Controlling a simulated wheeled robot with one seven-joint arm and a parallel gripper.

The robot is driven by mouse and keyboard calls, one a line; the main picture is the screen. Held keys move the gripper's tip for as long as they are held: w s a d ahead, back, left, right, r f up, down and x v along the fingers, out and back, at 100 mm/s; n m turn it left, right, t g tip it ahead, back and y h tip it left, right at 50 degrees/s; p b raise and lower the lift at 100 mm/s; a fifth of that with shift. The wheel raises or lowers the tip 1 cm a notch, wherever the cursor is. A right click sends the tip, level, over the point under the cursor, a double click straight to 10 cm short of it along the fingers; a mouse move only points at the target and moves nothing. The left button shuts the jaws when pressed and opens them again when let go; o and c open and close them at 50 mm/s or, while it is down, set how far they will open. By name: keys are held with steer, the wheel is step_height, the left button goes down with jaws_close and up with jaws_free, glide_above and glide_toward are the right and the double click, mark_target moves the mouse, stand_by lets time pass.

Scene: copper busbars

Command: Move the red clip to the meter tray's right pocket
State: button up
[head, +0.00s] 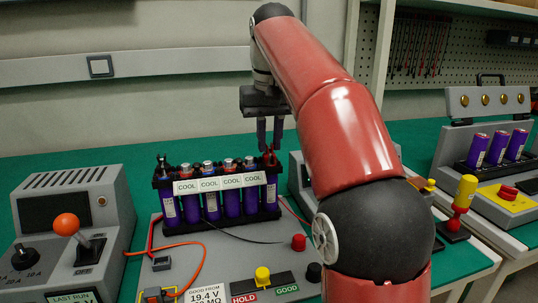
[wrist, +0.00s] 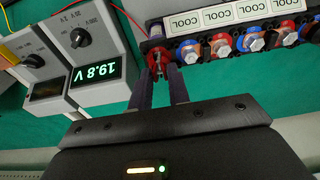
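The red clip (head: 270,159) sits at the right end of the battery pack (head: 215,197), on its end terminal. In the wrist view the red clip (wrist: 157,61) shows just beyond and between my fingertips. My gripper (head: 269,146) points down over the clip. Its two fingers (wrist: 160,80) are apart with a gap between them. I cannot tell whether they touch the clip. A grey meter (wrist: 88,60) reading 19.8 V stands beside the pack; in the head view it is mostly hidden behind my arm. I cannot make out the meter tray's pockets.
A black clip (head: 162,166) is at the pack's left end. Red and black leads cross the grey board (head: 225,245). A grey box with an orange-knobbed lever (head: 66,225) stands at left. A yellow-topped post (head: 465,192) and a second cell rack (head: 497,150) are at right.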

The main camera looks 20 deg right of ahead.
mark_target(269, 143)
step_height(269, 143, up, 2)
steer(key=shift+r+p, duration=0.1)
steer(key=shift+p, duration=0.65)
steer(key=shift+r, duration=0.95)
steer(key=s+d+f+m+b, duration=0.2)
steer(key=s+d+f+b, duration=0.1)
steer(key=s+d+f, duration=0.2)
steer(key=s+d+f+m+b, duration=0.2)
steer(key=s+d+f+b, duration=0.2)
steer(key=s+d+f, duration=0.2)
steer(key=s+d+f+m+b, duration=0.2)
steer(key=s+d+f+b, duration=0.2)
steer(key=s+d+f, duration=0.2)
steer(key=shift+d+h, duration=0.3)
steer(key=shift+d, duration=0.75)
steer(key=shift+r+p, duration=0.35)
steer(key=shift+f+b, duration=0.3)
steer(key=shift+f, duration=0.25)
